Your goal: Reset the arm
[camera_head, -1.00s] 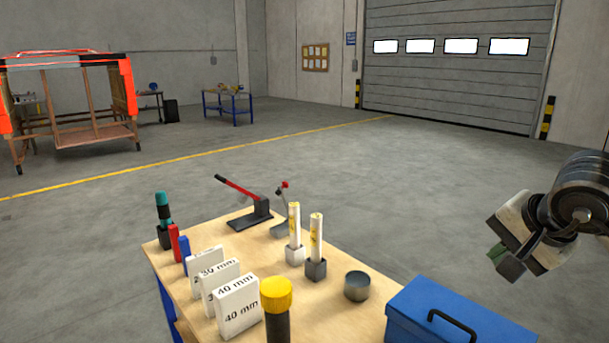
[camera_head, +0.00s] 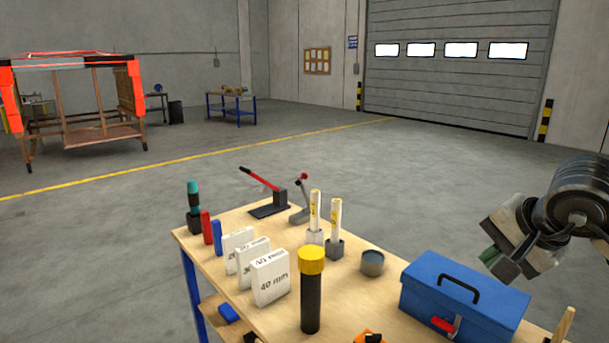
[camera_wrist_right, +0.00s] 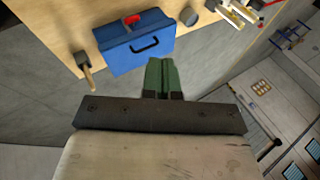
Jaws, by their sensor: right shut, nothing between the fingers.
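My right gripper (camera_head: 500,266) is at the right of the head view, above and beyond the blue toolbox's right side. It is shut and empty. In the right wrist view, its green fingers (camera_wrist_right: 163,77) lie together, with the floor and the toolbox's edge behind them. The right arm comes in from the right edge of the head view. My left gripper is not in view.
The wooden workbench (camera_head: 385,318) holds a blue toolbox (camera_head: 465,305), a yellow-capped black cylinder (camera_head: 311,292), white 40 mm blocks (camera_head: 270,278), a grey cup (camera_head: 372,263), two white tubes and a red-handled lever press (camera_head: 268,200). Open floor lies beyond the bench.

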